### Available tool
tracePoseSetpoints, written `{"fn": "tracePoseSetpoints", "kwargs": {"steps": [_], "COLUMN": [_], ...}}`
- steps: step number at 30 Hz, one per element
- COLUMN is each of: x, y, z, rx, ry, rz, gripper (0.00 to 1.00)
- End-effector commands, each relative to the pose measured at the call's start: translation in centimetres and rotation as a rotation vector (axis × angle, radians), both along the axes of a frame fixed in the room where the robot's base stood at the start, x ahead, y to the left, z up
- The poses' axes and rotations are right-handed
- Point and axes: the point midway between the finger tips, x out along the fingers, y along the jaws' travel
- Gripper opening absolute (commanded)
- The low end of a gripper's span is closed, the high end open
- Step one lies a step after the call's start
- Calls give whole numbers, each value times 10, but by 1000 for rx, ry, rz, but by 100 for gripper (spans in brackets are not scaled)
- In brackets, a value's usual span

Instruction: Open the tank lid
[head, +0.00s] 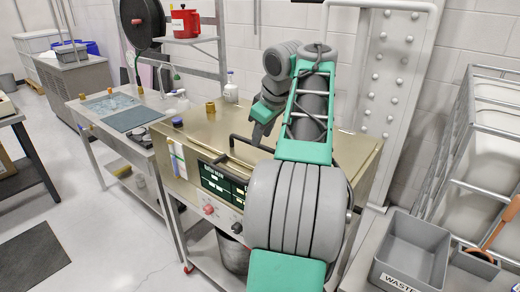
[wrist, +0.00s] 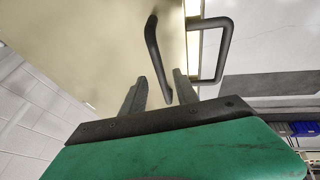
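The tank (head: 206,192) is a metal box on a stand with a flat, brass-coloured lid (head: 208,132), which lies flat and shut. A black bar handle (head: 252,145) lies along the lid near its front edge. In the wrist view the lid (wrist: 100,45) fills the upper left, and the bar handle (wrist: 153,55) runs down towards my fingers. My gripper (head: 259,134) is close above the lid, near the handle. In the wrist view my gripper (wrist: 160,78) is open, with the bar's lower end showing between the fingers. I cannot tell whether they touch it.
A second black handle (wrist: 224,52) juts from the tank's front. A brass cap (head: 210,107) and a white bottle (head: 231,92) stand at the lid's back. A sink table (head: 130,118) adjoins at left; grey bins (head: 412,250) are at lower right.

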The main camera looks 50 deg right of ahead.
Motion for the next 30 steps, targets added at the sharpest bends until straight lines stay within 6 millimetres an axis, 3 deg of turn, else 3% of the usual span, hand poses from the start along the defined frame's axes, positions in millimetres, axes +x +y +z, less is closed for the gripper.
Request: {"fn": "tracePoseSetpoints", "kwargs": {"steps": [1, 4, 14, 27, 30], "x": [4, 10, 13, 13, 13], "y": [-1, -3, -4, -4, -4], "z": [-15, -25, -27, -27, -27], "rx": [0, -1, -1, 0, 0], "ry": [-1, -1, -1, -1, -1], "rz": [2, 0, 0, -1, -1], "gripper": [36, 36, 36, 0, 0]}}
